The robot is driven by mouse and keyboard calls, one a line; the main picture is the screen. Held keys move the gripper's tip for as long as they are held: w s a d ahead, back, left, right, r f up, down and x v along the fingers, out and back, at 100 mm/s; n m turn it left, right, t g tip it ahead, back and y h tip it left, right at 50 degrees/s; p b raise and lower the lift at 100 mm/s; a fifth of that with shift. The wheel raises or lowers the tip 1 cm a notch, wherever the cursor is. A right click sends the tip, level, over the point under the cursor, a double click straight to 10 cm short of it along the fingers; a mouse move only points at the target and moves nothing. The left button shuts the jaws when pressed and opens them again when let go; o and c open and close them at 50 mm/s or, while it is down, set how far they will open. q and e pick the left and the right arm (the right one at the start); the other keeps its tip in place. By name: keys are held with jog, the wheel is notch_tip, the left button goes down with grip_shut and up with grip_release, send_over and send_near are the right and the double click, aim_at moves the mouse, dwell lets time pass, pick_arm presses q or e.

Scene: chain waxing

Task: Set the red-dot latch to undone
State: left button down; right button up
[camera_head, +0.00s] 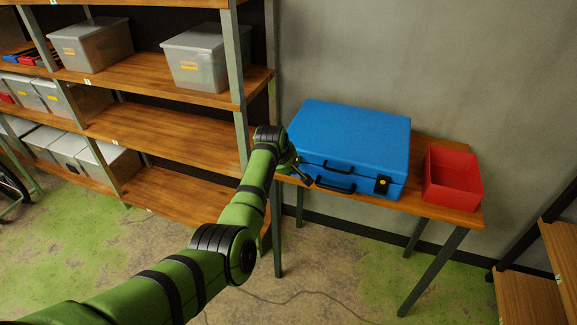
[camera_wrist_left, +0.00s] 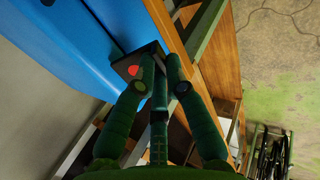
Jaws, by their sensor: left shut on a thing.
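A blue case (camera_head: 350,130) lies closed on a wooden table, with black handles on its front. The red-dot latch (camera_wrist_left: 132,70) is a dark plate with a red dot on the case's edge, seen in the left wrist view. In the head view my arm and gripper hide it. My left gripper (camera_head: 304,179) is at the case's front left corner. In the left wrist view its fingers (camera_wrist_left: 158,75) are shut on the latch, partly covering it, so its exact position cannot be told. The yellow-dot latch (camera_head: 382,185) is at the case's front right. My right gripper is not in view.
A red open box (camera_head: 452,178) stands on the table (camera_head: 425,208) just right of the case. Shelves with grey bins (camera_head: 198,58) stand to the left, close to my left arm. A wall is behind the table. The floor in front of the table is clear apart from a thin cable.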

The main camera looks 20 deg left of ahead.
pick_arm(q)
jog(key=shift+w+r+g+b, duration=0.1)
jog(key=shift+r+g+b, duration=0.45)
jog(key=shift+g+b, duration=1.1)
jog(key=shift+t+b, duration=0.35)
jog(key=shift+b, duration=0.05)
jog(key=c, duration=1.3)
grip_release()
jog(key=shift+r, duration=0.1)
jog(key=v, duration=1.2)
